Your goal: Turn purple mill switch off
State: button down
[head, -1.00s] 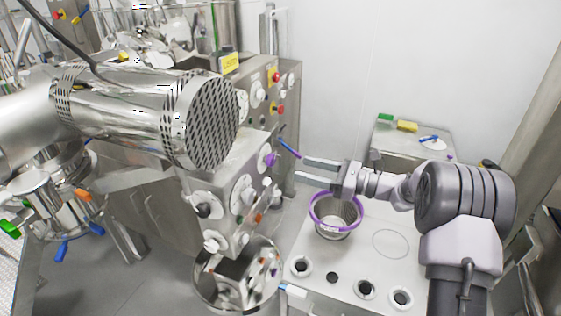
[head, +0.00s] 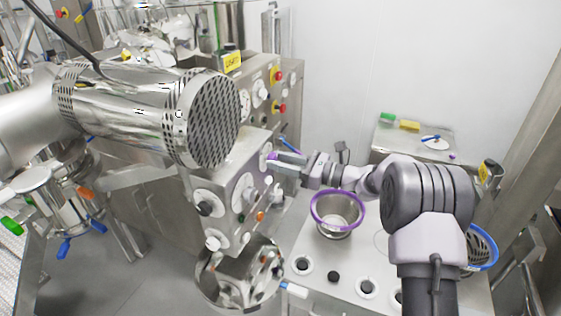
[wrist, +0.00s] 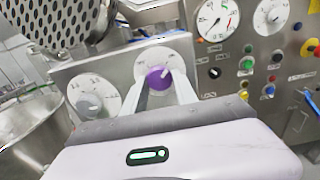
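The purple mill switch (wrist: 159,78) is a round knob on a white dial plate on the steel mill panel. In the head view the purple switch (head: 272,156) shows at the panel's upper part, just at my fingertips. My gripper (wrist: 160,82) is open, with one finger on each side of the purple knob. I cannot tell whether the fingers touch it. In the head view my gripper (head: 276,164) reaches leftward to the panel, and its fingers partly cover the panel face. The knob's pointer tilts toward the upper right in the wrist view.
A grey knob on a dial (wrist: 88,103) sits left of the purple one. A panel with gauges and coloured buttons (wrist: 247,65) stands to the right. A purple-rimmed bowl (head: 336,212) stands on the steel bench below my arm. A large perforated steel cylinder (head: 208,118) is close on the left.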

jog(key=shift+f+n+b, duration=0.1)
jog(key=shift+n+b, duration=0.2)
jog(key=shift+b, duration=0.2)
jog(key=n+b, duration=1.7)
jog(key=b, duration=0.5)
jog(key=shift+w+b, duration=0.1)
jog(key=shift+b, duration=0.25)
jog(key=shift+r+n, duration=0.2)
jog(key=shift+n, duration=0.1)
jog(key=c, duration=1)
grip_release()
jog(key=shift+o, duration=0.2)
